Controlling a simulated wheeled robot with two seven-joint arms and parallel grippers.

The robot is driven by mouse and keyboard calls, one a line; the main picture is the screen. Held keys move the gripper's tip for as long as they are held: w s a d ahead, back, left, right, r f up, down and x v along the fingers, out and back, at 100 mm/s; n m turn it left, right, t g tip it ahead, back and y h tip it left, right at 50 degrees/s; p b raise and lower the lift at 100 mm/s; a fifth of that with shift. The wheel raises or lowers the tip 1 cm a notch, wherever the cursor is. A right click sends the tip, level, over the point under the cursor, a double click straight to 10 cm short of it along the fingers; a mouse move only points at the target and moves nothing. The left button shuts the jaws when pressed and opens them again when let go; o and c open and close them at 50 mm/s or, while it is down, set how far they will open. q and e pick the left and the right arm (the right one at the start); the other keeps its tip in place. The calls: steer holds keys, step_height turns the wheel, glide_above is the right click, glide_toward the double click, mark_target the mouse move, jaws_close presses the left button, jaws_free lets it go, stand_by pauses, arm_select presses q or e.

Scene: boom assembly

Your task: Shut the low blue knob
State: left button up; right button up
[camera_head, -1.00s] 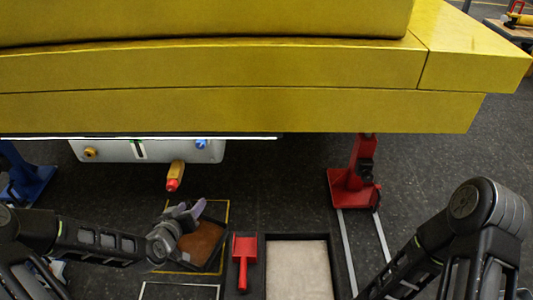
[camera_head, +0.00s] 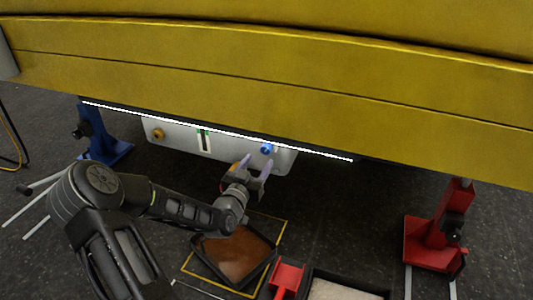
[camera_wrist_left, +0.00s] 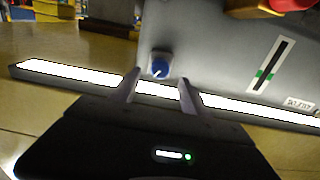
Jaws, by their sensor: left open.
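The blue knob (camera_head: 266,148) sits low on the right part of the pale grey panel (camera_head: 225,148) under the yellow boom. It also shows in the left wrist view (camera_wrist_left: 160,67), with a white mark on its face. My left gripper (camera_head: 254,165) is open and empty, just in front of and below the knob. In the left wrist view its two fingers (camera_wrist_left: 159,82) point at the knob, one on either side of it in the picture; I cannot tell the remaining gap. My right gripper is not in view.
An orange knob (camera_head: 158,134) and a green-marked gauge (camera_head: 204,140) are on the same panel. The yellow boom (camera_head: 250,80) hangs low above. Blue (camera_head: 100,135) and red (camera_head: 435,240) stands flank it. A tray of brown material (camera_head: 238,255) lies below my gripper.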

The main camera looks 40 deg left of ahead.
mark_target(265, 152)
arm_select(q)
steer(key=b+x, duration=0.2)
steer(key=x, duration=0.4)
steer(key=shift+w+a, duration=0.1)
steer(key=shift+w, duration=0.25)
steer(key=shift+c, duration=0.4)
jaws_close()
